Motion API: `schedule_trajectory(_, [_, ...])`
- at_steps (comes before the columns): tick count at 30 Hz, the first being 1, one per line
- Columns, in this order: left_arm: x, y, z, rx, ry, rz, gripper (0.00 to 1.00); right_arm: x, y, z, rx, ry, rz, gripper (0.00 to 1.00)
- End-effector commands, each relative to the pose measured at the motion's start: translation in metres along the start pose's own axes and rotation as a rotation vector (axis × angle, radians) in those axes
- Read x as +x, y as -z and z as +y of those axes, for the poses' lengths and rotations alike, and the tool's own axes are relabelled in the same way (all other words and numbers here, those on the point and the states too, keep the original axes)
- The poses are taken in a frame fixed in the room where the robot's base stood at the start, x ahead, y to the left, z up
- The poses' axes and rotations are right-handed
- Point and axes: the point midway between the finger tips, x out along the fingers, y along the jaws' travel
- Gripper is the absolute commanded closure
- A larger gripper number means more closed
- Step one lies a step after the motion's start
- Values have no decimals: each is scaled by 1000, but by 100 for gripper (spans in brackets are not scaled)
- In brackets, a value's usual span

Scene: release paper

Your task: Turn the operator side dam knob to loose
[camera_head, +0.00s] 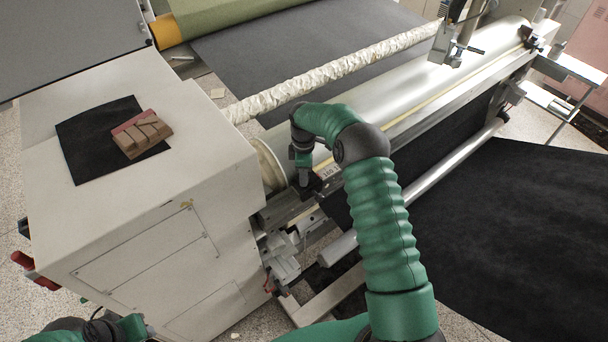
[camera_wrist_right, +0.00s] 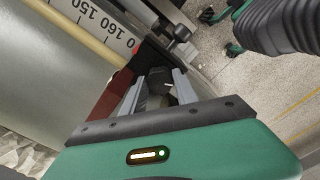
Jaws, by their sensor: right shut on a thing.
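The machine's side dam assembly (camera_head: 316,186) sits at the near left end of the long pale roller (camera_head: 350,125). My right gripper (camera_head: 304,186) reaches down onto it from above. In the right wrist view, its two grey fingers (camera_wrist_right: 158,92) are closed on a dark knob (camera_wrist_right: 156,77) between them. The knob's marking and turn angle cannot be read, being partly hidden by the fingers. Part of my left gripper (camera_head: 125,326) shows at the bottom left edge; its fingers cannot be made out.
A white cabinet (camera_head: 130,215) stands left of the roller, with a black sheet (camera_head: 85,150) and brown block (camera_head: 142,134) on top. A scale (camera_wrist_right: 100,20) and a small black knob (camera_wrist_right: 182,33) are near the gripper. Black material (camera_head: 500,230) hangs at right.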

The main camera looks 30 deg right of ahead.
Motion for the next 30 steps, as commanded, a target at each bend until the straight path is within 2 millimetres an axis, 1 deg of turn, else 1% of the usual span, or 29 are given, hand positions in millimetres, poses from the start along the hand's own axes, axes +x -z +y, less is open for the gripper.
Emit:
schedule_trajectory(1, [3,-1,0,0,0,0,64,-2,2,3,40,-11,5,100])
schedule_trajectory(9, [10,-2,0,0,0,0,64,-2,2,4,298,-12,7,100])
schedule_trajectory(30, [19,-4,0,0,0,0,64,-5,2,5,957,-14,14,100])
